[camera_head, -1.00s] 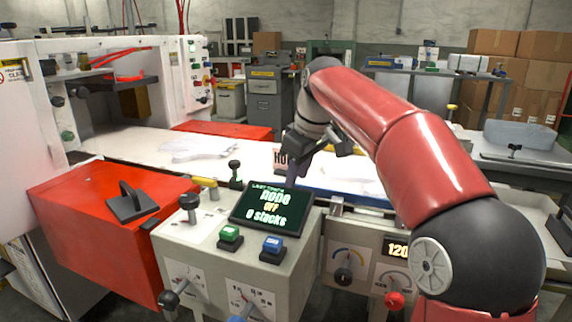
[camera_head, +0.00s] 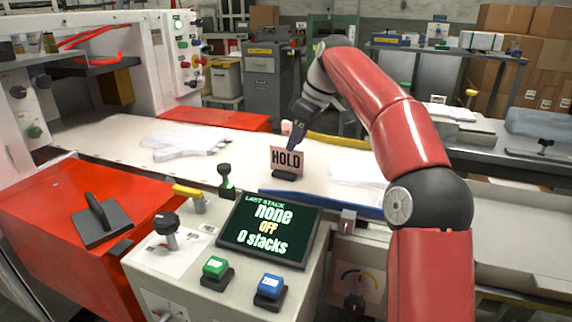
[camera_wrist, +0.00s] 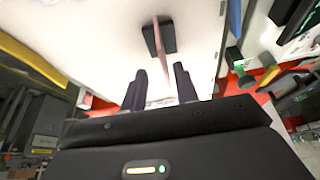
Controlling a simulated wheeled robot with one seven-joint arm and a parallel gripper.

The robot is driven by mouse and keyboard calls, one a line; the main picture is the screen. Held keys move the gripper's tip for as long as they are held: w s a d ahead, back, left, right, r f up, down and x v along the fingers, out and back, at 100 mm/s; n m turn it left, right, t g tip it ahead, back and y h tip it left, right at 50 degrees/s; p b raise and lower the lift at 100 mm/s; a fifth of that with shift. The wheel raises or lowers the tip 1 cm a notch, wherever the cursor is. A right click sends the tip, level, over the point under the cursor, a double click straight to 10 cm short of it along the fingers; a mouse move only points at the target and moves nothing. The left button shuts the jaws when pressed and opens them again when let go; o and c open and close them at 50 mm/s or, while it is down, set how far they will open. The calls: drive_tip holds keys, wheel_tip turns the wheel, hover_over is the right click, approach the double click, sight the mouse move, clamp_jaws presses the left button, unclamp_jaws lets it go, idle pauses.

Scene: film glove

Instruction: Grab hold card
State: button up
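The HOLD card (camera_head: 287,160) is a pinkish sign with black letters. It stands upright on a small dark base on the white table. I cannot tell whether either finger touches the card.
White gloves (camera_head: 185,143) lie left of the card, and more white cloth (camera_head: 357,170) lies to its right. A blue strip (camera_head: 320,203) runs along the table's front. The control panel with a screen (camera_head: 268,228) and buttons stands nearer. A yellow bar (camera_head: 340,141) lies behind.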

sight(281, 169)
drive_tip(key=x, duration=0.3)
drive_tip(key=b+x, duration=0.1)
drive_tip(key=x, duration=0.2)
drive_tip(key=shift+s+a+f+b, duration=0.15)
drive_tip(key=shift+a+f+b, duration=0.15)
drive_tip(key=shift+f, duration=0.05)
clamp_jaws()
